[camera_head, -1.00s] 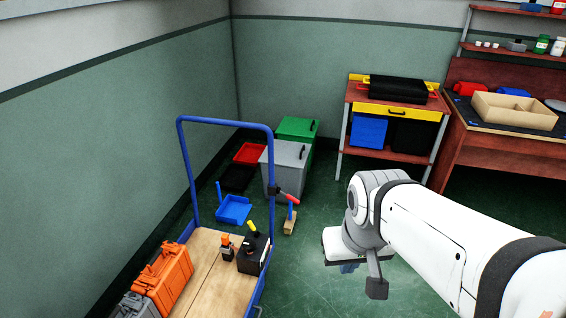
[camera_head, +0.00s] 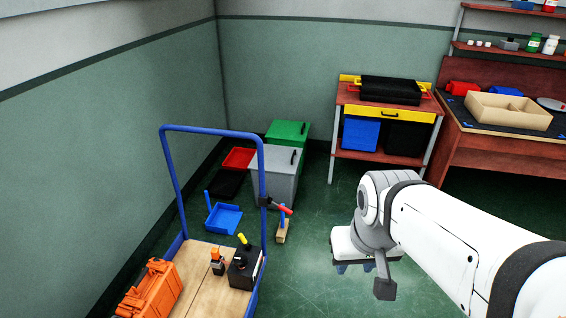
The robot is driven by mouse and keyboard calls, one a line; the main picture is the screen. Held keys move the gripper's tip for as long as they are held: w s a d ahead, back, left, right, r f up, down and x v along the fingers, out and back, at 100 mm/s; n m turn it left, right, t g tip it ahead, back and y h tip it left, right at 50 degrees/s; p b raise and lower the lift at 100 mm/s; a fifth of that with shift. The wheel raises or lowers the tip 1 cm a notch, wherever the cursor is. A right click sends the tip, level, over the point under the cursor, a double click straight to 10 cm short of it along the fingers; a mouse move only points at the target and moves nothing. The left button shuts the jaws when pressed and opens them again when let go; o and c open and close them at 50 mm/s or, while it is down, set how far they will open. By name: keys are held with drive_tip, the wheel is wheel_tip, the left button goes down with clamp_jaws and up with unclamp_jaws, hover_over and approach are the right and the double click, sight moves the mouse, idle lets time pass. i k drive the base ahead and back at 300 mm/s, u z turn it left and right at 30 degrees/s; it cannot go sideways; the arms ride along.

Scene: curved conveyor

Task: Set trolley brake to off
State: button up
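The trolley has a blue tubular handle frame (camera_head: 210,131) and a wooden deck (camera_head: 200,268). On the right post of the frame is a black clamp with a red-tipped lever (camera_head: 281,208), which looks like the brake lever. The lever points right and slightly down. My gripper (camera_head: 354,268) hangs to the right of the trolley, apart from the lever and lower in the picture. Its fingers are small and mostly hidden under the white wrist, so whether they are open or shut is unclear.
On the deck are an orange case (camera_head: 152,290), a small orange-and-black item (camera_head: 217,261) and a black box (camera_head: 243,268) with a yellow-topped tool. Behind stand a grey bin (camera_head: 275,178) and a green bin (camera_head: 288,131). A wooden-based brush (camera_head: 282,232) stands near the lever. Green floor is clear around my gripper.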

sight(281, 207)
drive_tip(key=z, duration=0.35)
drive_tip(key=i, duration=1.55)
drive_tip(key=u, duration=0.5)
drive_tip(key=k, duration=0.85)
drive_tip(key=u, duration=0.15)
drive_tip(key=i, duration=0.85)
drive_tip(key=z, duration=0.05)
